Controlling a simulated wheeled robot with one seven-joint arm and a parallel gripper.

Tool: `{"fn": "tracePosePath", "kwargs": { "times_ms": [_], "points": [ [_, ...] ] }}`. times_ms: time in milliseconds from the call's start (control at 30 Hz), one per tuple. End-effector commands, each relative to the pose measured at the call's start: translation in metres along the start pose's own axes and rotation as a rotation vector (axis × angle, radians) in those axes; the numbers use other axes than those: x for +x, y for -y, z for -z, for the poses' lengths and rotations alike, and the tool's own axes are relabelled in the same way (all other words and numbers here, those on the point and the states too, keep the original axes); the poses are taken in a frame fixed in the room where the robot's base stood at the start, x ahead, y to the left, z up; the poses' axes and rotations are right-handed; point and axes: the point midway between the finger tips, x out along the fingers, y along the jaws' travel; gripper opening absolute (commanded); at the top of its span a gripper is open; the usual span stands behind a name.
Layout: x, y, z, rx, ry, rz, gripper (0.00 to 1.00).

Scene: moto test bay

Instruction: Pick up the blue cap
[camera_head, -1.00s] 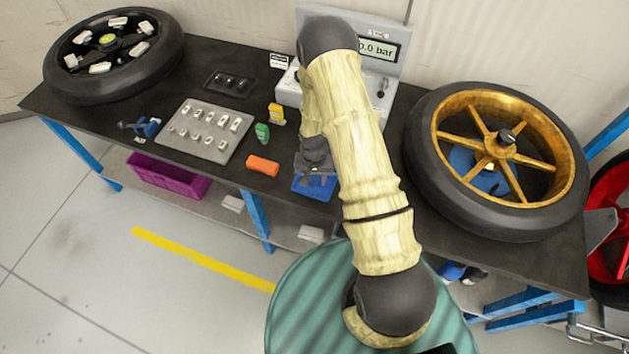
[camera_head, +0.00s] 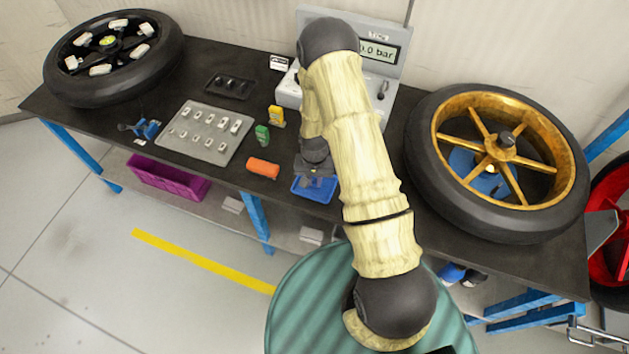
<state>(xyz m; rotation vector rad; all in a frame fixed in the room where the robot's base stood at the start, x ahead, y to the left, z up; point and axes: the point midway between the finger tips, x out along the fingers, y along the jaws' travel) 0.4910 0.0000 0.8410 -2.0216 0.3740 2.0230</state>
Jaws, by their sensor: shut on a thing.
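My gripper (camera_head: 315,172) is at the front edge of the bench, over a small blue tray (camera_head: 313,192). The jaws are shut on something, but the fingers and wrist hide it. I cannot make out the blue cap itself in this view, so I cannot tell its exact shape or tilt. The tray's front and side rims show around the gripper.
An orange block (camera_head: 263,168), a green bottle (camera_head: 262,134) and a yellow box (camera_head: 276,116) stand left of the gripper. A grey plate with several weights (camera_head: 208,150) lies further left.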

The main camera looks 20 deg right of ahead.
Motion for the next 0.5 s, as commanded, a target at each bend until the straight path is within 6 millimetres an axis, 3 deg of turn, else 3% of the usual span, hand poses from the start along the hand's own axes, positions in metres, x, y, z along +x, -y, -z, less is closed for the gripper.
{"fn": "tracePosePath", "kwargs": {
  "times_ms": [167, 500],
  "points": [
    [-0.015, 0.0, 0.001, 0.001, -0.003, 0.001, 0.0],
    [-0.07, 0.001, 0.001, 0.0, -0.005, 0.002, 0.0]
  ]
}}
